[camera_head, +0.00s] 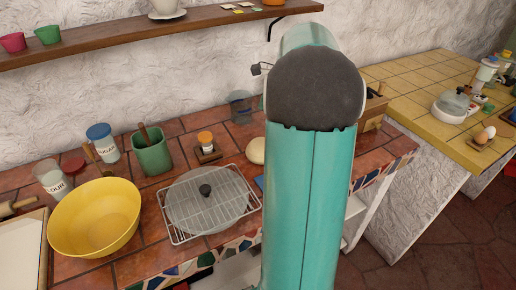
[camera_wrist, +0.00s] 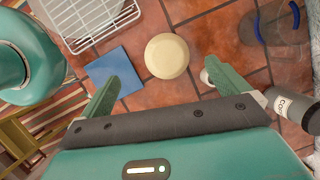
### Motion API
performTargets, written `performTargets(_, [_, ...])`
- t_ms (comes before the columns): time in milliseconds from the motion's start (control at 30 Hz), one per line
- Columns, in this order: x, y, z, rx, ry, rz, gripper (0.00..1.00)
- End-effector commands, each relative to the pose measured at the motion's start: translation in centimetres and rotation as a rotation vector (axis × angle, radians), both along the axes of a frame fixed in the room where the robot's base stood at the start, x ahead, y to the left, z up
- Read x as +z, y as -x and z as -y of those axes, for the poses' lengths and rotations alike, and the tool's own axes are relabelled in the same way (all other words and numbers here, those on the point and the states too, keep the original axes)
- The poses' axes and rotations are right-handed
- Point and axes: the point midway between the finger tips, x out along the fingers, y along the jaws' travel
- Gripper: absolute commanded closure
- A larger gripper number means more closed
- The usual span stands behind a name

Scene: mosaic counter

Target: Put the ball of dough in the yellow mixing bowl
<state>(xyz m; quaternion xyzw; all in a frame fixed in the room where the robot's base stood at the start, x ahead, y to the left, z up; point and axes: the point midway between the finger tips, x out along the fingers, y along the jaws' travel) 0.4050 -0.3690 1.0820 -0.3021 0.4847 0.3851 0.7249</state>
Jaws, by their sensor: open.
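The yellow mixing bowl (camera_head: 95,217) stands on the tiled counter at the left in the head view, and its visible inside looks empty. The ball of dough (camera_head: 256,150) is pale and round and lies on the counter, partly hidden behind my arm. In the wrist view the dough (camera_wrist: 166,56) lies beyond my fingertips, roughly between their lines. My gripper (camera_wrist: 160,85) is open and empty, with its two green fingers apart and not touching the dough. My gripper is hidden behind my arm in the head view.
A wire rack (camera_head: 205,204) with a round lid lies between bowl and dough. A blue square (camera_wrist: 115,70) lies left of the dough. A green utensil pot (camera_head: 152,153), a sugar jar (camera_head: 103,143) and a flour jar (camera_head: 53,180) stand behind the bowl. A shelf (camera_head: 130,38) runs above.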

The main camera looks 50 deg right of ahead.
Motion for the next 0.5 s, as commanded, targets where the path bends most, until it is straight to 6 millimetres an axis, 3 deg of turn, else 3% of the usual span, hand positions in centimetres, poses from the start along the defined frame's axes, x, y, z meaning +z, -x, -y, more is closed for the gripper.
performTargets(33, [-0.7, 0.4, 1.6, -0.054, -0.023, -0.012, 0.0])
performTargets(100, [-1.2, 0.7, 2.9, -0.107, -0.047, -0.022, 0.0])
performTargets(200, [-1.6, 1.0, 3.7, -0.146, -0.067, -0.031, 0.0])
performTargets(367, [-3.1, 0.7, 3.3, -0.154, -0.073, -0.033, 0.0])
performTargets(500, [-5.6, 0.0, 2.5, -0.152, -0.073, -0.034, 0.0])
